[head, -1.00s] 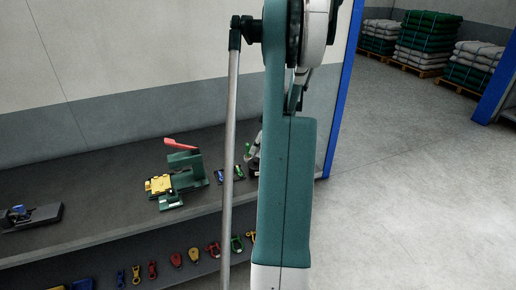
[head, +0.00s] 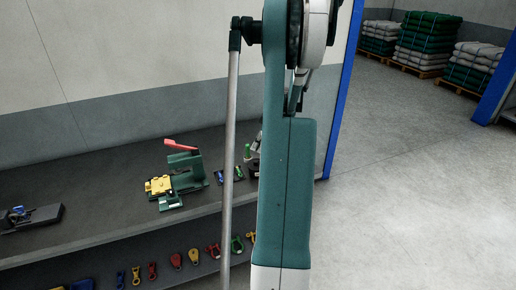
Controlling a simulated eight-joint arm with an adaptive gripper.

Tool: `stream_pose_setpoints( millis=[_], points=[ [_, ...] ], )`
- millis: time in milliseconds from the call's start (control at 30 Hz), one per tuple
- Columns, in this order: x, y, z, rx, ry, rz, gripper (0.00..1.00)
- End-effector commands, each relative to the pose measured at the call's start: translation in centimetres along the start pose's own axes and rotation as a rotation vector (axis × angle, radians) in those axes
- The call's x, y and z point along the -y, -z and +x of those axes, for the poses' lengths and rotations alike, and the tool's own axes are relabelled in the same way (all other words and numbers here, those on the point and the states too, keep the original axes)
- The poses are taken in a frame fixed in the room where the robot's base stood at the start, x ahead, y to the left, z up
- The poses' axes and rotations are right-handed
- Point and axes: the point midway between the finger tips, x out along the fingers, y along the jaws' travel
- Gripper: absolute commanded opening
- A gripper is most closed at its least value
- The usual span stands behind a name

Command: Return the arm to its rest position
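My green and white arm stands upright across the middle of the head view, in front of the bench. My gripper cannot be made out; the arm hides the area behind it. Part of a dark mechanism with a green piece (head: 247,152) shows just left of the arm above the bench, and I cannot tell what it belongs to.
The dark bench (head: 110,165) holds a green fixture with a red handle (head: 184,178), a yellow part (head: 159,186) and a black tray (head: 32,217) at left. Several coloured shackles (head: 176,261) lie on the lower shelf. Floor at right (head: 420,170) is clear; pallets of nets (head: 428,45) stand behind.

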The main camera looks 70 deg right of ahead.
Motion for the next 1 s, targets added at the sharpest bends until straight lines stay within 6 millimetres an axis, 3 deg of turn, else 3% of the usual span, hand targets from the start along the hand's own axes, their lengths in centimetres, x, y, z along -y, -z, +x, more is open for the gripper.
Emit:
stream_pose_setpoints(
  millis=[1000],
  points=[
    [-0.01, -0.23, 0.56, 0.0, 0.0, 0.0, 0.0]
  ],
)
